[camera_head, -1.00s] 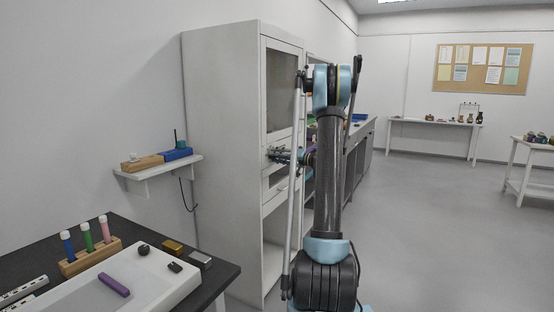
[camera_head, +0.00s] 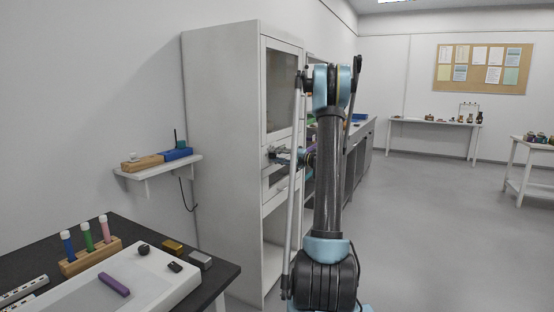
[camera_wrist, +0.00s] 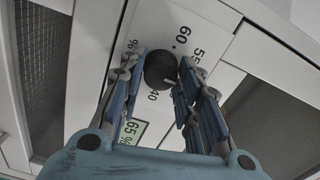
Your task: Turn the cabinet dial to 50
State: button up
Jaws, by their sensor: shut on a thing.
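The cabinet dial (camera_wrist: 159,70) is a round black knob on the white cabinet's front, with a short pale mark on it. The mark points to the lower right, between the printed 55 and 40; the figures between them are hidden by a finger. My gripper (camera_wrist: 160,72) has its blue and grey fingers shut on the knob from both sides. In the head view my gripper (camera_head: 274,155) is at the cabinet (camera_head: 225,150) front, and the knob cannot be made out there.
The cabinet's glass door (camera_head: 281,90) is above the dial and an open compartment is below. A wall shelf (camera_head: 160,168) holds blocks left of the cabinet. A dark table (camera_head: 225,268) with a tray and tubes stands front left.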

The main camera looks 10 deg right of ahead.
jog(key=shift+w+d, duration=0.15)
jog(key=o, duration=1.1)
jog(key=shift+w+f, duration=0.1)
jog(key=v, duration=1.2)
